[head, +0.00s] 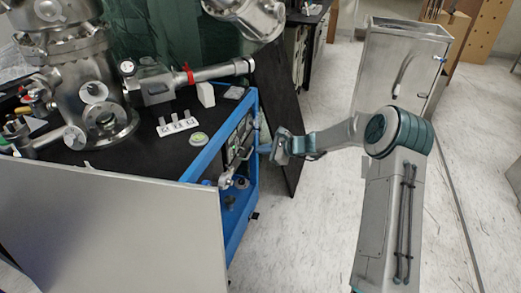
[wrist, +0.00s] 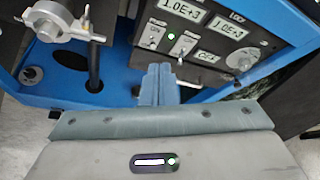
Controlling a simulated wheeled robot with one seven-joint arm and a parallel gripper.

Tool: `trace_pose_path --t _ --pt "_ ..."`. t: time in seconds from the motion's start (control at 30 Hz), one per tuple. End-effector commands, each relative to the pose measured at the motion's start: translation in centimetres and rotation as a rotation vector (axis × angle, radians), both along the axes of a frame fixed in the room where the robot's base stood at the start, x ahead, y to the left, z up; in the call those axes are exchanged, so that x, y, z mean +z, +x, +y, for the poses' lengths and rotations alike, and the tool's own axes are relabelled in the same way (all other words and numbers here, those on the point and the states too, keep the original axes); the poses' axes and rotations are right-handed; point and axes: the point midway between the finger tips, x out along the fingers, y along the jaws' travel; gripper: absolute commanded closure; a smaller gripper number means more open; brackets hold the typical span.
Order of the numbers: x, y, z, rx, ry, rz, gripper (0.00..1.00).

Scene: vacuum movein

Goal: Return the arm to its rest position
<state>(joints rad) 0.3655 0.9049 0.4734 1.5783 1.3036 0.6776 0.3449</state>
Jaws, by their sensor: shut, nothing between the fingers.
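My gripper (wrist: 158,85) is shut and empty in the wrist view, its fingers together in front of the blue cart frame. Just beyond the fingertips is a control panel (wrist: 210,40) with lit number displays, toggle switches and a knob. I cannot tell from this view whether the fingertips touch it. In the head view my gripper (head: 268,149) is at the end of my outstretched arm, close beside the right side of the blue frame (head: 205,160). The panel (head: 238,140) shows there only at a steep angle.
A steel vacuum chamber (head: 88,85) stands on the black cart top (head: 150,150), with a white block and small parts. A metal valve fitting (wrist: 68,22) is left of the panel. A dark board (head: 275,105) leans behind my gripper. A steel cabinet (head: 400,60) stands behind my arm; floor around is open.

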Motion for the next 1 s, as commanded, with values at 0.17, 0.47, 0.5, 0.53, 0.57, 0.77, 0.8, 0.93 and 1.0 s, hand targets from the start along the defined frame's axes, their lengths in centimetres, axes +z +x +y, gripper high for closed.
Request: trace_pose_path --t 0.17,0.47,0.5,0.53,0.57,0.77,0.8,0.93,1.0 --pt "0.0 0.0 0.0 0.0 -0.001 0.0 1.0" --pt "4.5 -3.2 1.0 0.128 -0.134 -0.071 1.0" --pt "5.7 -4.3 1.2 0.17 -0.176 -0.093 1.0" --pt "6.6 -5.2 1.2 0.202 -0.212 -0.111 1.0" --pt "7.6 -6.1 1.3 0.236 -0.247 -0.129 1.0" --pt "13.2 -12.2 0.7 0.441 -0.474 -0.23 1.0" --pt "14.3 -13.4 0.4 0.48 -0.519 -0.248 1.0" --pt "17.6 -17.5 -0.8 0.602 -0.656 -0.303 1.0" --pt "19.4 -19.7 -1.7 0.662 -0.729 -0.329 1.0"
